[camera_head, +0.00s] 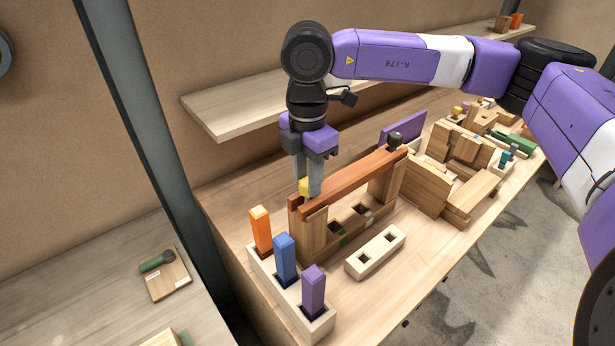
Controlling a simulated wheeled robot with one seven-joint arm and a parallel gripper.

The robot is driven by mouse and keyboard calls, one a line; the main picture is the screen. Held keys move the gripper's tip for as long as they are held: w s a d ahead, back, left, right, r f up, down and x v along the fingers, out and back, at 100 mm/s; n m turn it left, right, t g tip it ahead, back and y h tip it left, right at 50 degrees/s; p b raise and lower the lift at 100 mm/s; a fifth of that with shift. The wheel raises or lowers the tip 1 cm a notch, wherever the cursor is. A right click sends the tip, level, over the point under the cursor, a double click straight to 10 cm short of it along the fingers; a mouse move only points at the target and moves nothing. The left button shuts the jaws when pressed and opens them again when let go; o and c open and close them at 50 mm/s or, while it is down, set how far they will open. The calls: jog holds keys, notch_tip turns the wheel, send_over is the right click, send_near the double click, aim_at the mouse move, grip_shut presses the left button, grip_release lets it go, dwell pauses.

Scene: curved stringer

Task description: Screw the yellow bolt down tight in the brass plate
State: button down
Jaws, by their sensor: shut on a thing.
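The yellow bolt (304,186) is at the near left end of a long reddish-brown beam (352,180). My gripper (308,188) points straight down from above and is shut on the bolt, with its grey fingers on either side. The fingers hide part of the bolt, and I see only its yellow head. I cannot make out a brass plate under it, nor how deep the bolt sits.
The beam rests on wooden blocks, with a dark knob (395,138) at its far end. Orange (260,230), blue (285,260) and purple (313,290) blocks stand in a pale holder at the front left. A pale slotted block (375,252) lies in front. A shelf (250,100) runs behind.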

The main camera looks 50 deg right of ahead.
jog(key=shift+f+m+b, duration=0.3)
jog(key=shift+m+b, duration=0.4)
jog(key=m+b, duration=0.2)
jog(key=m, duration=0.1)
jog(key=shift+f+m+b, duration=0.15)
jog(key=shift+m+b, duration=0.25)
jog(key=m+b, duration=0.1)
jog(key=b, duration=0.3)
jog(key=shift+d+f, duration=0.1)
jog(key=shift+f, duration=0.05)
jog(key=b, duration=0.3)
jog(key=shift+m+b, duration=0.35)
jog(key=shift+m, duration=0.05)
jog(key=shift+b, duration=0.65)
